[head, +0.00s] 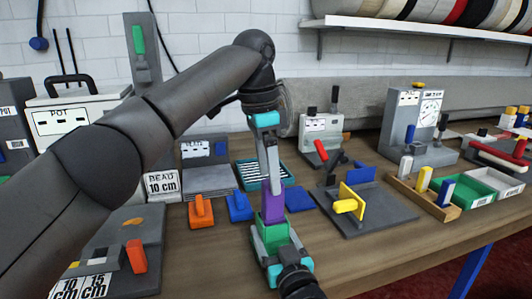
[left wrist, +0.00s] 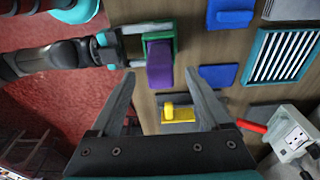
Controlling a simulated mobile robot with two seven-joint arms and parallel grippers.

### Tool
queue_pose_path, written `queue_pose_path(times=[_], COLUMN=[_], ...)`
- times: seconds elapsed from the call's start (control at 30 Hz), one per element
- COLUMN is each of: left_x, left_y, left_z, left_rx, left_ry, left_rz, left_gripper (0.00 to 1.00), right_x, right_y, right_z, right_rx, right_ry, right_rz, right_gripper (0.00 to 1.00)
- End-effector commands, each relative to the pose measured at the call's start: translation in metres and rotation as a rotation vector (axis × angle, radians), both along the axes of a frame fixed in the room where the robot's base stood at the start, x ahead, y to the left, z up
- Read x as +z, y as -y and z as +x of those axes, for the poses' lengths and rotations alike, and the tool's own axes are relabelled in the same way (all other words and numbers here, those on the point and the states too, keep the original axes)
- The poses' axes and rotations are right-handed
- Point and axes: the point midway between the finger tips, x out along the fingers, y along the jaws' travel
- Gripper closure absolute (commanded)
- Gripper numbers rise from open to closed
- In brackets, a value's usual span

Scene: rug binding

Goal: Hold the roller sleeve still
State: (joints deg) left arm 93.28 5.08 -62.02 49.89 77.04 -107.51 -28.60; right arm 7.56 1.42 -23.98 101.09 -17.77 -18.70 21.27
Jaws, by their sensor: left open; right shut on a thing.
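A purple block-like piece (head: 273,206), which looks like the roller sleeve, stands in a green holder (head: 275,236) near the table's front edge. My right gripper (head: 279,248) comes up from the bottom and is shut on the green holder. My left gripper (head: 272,186) points down from above, its fingers just over the purple piece. In the left wrist view its two fingers (left wrist: 160,84) are wide apart. The purple piece (left wrist: 160,66) shows beyond their tips, with the green holder (left wrist: 159,38) behind it. I cannot tell whether the left fingers touch it.
An orange block (head: 201,212) and a blue block (head: 239,207) lie left of the purple piece. A grey plate with a yellow piece (head: 352,198) lies right. A striped teal tray (head: 250,180) is behind. Wooden and green trays (head: 465,189) stand farther right.

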Motion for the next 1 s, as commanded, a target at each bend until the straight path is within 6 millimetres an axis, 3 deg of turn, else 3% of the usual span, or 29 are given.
queue_pose_path(times=[0.2, 0.4, 0.83, 1.0], left_x=[-0.043, -0.067, -0.075, -0.075], left_y=[0.004, 0.007, 0.009, 0.009], left_z=[0.001, 0.002, 0.003, 0.003], left_rx=[0.0, 0.002, 0.001, 0.001], left_ry=[-0.003, -0.001, 0.001, 0.001], left_rz=[0.001, -0.001, -0.002, -0.002], left_gripper=[0.2, 0.2, 0.2, 0.39], right_x=[-0.001, -0.001, -0.001, -0.001], right_y=[0.0, 0.0, 0.0, 0.0], right_z=[0.0, 0.0, 0.0, 0.0], right_rx=[0.0, 0.0, 0.0, 0.0], right_ry=[-0.001, -0.001, -0.002, -0.002], right_rz=[-0.001, -0.001, -0.002, -0.002], right_gripper=[1.0, 1.0, 1.0, 1.0])
